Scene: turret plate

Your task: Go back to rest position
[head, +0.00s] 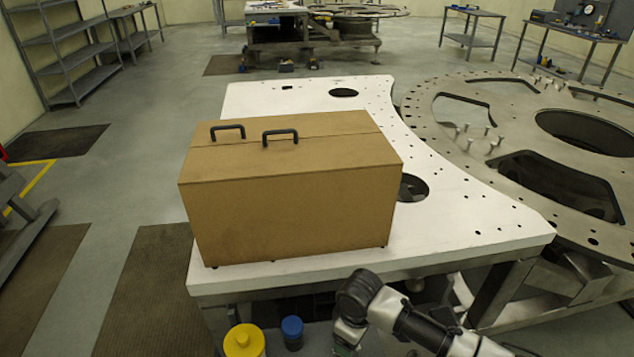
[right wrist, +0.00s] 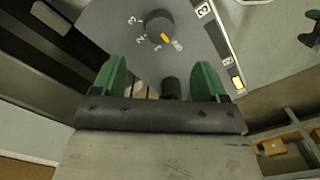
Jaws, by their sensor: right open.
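My right gripper (right wrist: 160,78) is open, with its two green fingers apart and nothing visibly held between them. In the right wrist view, a grey panel with a black rotary knob (right wrist: 158,27) lies beyond the fingertips. The knob has a yellow pointer mark and numbers around it. The fingers look apart from the knob. In the head view, my right arm reaches in from the bottom right and bends down in front of the white table's near edge; its fingertips are not clear there. My left gripper is not in view.
A large brown box (head: 290,205) with two black handles stands on the white table (head: 470,225). A round metal turret plate (head: 420,100) adjoins it at the right. Yellow (head: 243,342) and blue (head: 292,328) containers stand below the near edge. Floor at the left is mostly open.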

